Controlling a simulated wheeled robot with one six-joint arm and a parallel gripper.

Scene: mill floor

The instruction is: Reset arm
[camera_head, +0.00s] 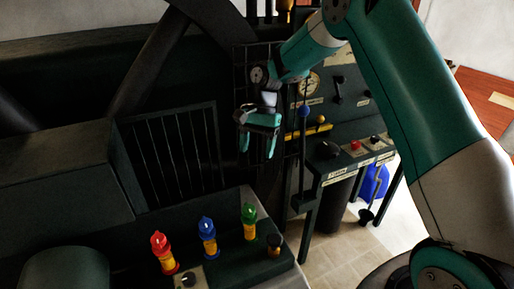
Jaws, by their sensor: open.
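My gripper (258,146) hangs from the end of my teal and white arm near the middle of the view. Its teal fingers point down and stand apart, with nothing between them. It is in front of a dark barred panel and to the left of a control stand. It appears clear of the things around it, though its exact depth is hard to tell.
A control stand (345,155) with levers is at right. Tiled floor (345,262) shows below it.

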